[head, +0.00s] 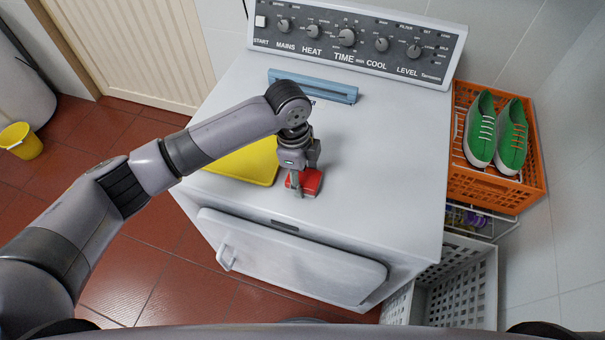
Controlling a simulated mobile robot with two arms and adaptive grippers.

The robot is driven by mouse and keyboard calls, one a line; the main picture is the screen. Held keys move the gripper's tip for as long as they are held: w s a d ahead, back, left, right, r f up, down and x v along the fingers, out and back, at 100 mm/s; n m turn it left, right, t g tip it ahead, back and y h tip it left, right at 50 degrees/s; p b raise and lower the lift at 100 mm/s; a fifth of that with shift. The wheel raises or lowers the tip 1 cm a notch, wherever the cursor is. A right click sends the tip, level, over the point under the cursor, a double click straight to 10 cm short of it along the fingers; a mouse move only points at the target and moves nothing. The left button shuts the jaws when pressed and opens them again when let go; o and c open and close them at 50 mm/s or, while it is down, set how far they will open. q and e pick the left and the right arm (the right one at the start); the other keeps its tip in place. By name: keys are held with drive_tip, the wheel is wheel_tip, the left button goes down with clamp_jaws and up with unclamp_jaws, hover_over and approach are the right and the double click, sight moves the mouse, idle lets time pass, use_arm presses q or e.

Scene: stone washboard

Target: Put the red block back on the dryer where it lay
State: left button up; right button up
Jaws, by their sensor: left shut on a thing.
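The red block (311,182) is at the front part of the white dryer top (385,170). My left gripper (300,184) points down over it and is shut on it. The gripper covers part of the block. I cannot tell whether the block rests on the dryer top or is held just above it. My right gripper does not show.
A yellow tray or cloth (250,164) lies left of the block, partly behind my arm. A blue bar-shaped object (330,92) lies near the control panel (355,38). An orange crate (500,188) with green shoes (481,130) stands at right. The dryer top's right side is clear.

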use_arm(q)
drive_tip(key=o, duration=0.9)
drive_tip(key=shift+f, duration=0.1)
drive_tip(key=shift+o, duration=1)
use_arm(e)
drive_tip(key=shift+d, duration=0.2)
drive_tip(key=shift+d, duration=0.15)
use_arm(q)
wheel_tip(320, 180, up, 12)
drive_tip(key=a+b, duration=0.1)
drive_tip(key=b, duration=0.2)
drive_tip(key=shift+w+a, duration=0.15)
drive_tip(key=shift+w, duration=0.05)
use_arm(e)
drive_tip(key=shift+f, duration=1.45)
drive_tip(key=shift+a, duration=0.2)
